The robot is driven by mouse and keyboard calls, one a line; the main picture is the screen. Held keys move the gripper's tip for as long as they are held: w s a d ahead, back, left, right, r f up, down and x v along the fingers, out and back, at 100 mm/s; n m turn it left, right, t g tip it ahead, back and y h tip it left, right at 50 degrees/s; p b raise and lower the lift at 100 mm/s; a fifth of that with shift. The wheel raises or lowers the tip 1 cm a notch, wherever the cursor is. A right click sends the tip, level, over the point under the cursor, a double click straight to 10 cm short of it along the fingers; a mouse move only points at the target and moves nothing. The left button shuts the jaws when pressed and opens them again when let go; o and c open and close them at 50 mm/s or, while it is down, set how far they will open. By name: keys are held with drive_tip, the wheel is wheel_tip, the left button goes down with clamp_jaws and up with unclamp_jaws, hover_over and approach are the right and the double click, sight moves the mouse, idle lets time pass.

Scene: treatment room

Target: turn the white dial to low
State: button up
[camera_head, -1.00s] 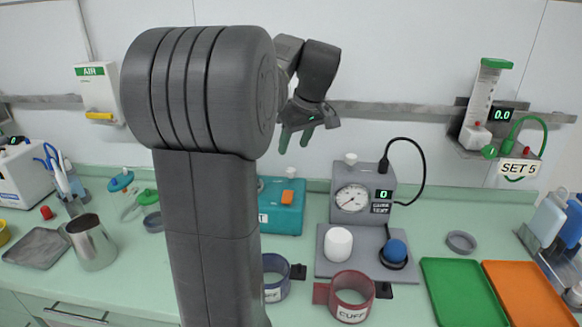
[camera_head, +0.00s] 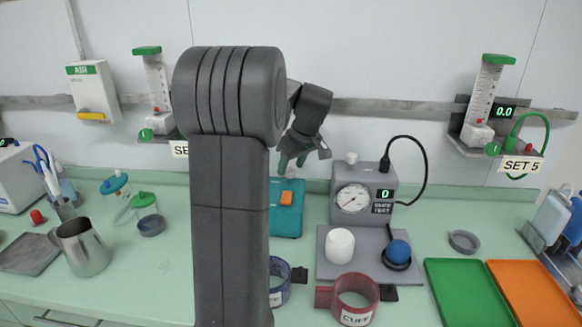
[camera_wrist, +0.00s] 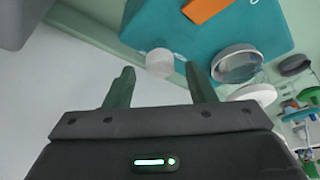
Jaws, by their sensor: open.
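A white faceted dial (camera_wrist: 160,62) shows in the wrist view at the edge of a teal box (camera_wrist: 145,25), between and just beyond my fingertips. I cannot tell whether the fingers touch it, and no setting mark on it is readable. My gripper (camera_wrist: 158,72) is open with nothing held. In the head view my gripper (camera_head: 292,161) points down just above the teal box (camera_head: 289,225), and the dial cannot be made out there. My arm covers the left part of the box.
A round gauge (camera_wrist: 237,64) sits beside the dial, and an orange part (camera_wrist: 205,9) is on the box. A grey cuff tester (camera_head: 362,207) stands to the right, with a red cuff (camera_head: 330,298) in front. A wall rail (camera_head: 375,105) runs behind my gripper.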

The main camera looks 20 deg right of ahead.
drive_tip(key=shift+w+a+f, duration=0.1)
drive_tip(key=shift+w+f, duration=0.1)
drive_tip(key=shift+f, duration=0.35)
drive_tip(key=c, duration=1)
drive_tip(key=shift+o, duration=0.2)
